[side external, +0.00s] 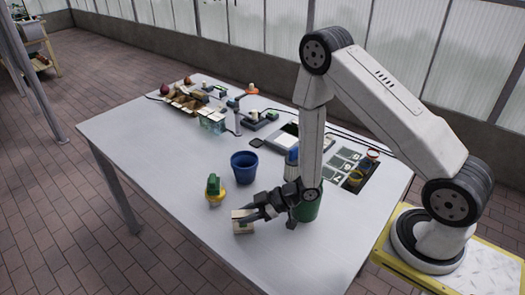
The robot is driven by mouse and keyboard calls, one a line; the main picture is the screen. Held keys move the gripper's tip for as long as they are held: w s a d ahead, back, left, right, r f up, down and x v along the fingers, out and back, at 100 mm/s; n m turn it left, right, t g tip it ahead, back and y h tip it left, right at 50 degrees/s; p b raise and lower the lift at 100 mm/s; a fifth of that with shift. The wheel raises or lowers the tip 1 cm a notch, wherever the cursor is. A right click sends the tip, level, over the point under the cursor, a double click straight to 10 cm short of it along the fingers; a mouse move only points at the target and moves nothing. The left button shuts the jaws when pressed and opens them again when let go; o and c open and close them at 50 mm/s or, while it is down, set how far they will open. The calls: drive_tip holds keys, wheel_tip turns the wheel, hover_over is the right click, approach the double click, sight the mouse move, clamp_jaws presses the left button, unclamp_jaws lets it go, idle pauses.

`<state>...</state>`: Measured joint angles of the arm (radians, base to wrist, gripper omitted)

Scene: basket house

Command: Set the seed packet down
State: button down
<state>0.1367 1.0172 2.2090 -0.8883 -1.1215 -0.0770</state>
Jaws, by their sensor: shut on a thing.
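The seed packet (242,226) is a small cream-coloured item with a darker patch, near the front edge of the grey table (165,190). My gripper (250,214) reaches in from the right, low over the table, and is shut on the packet. The fingers cover part of it. I cannot tell whether the packet touches the tabletop or is held just above it.
A blue pot (244,167) stands behind the gripper, and a yellow item with a green top (215,191) is to its left. A green container (307,208) is close at the right. Several items crowd the back. The table's left front is clear.

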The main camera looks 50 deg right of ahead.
drive_tip(key=shift+f, duration=0.1)
drive_tip(key=shift+c, duration=1.8)
unclamp_jaws()
drive_tip(key=v, duration=1.2)
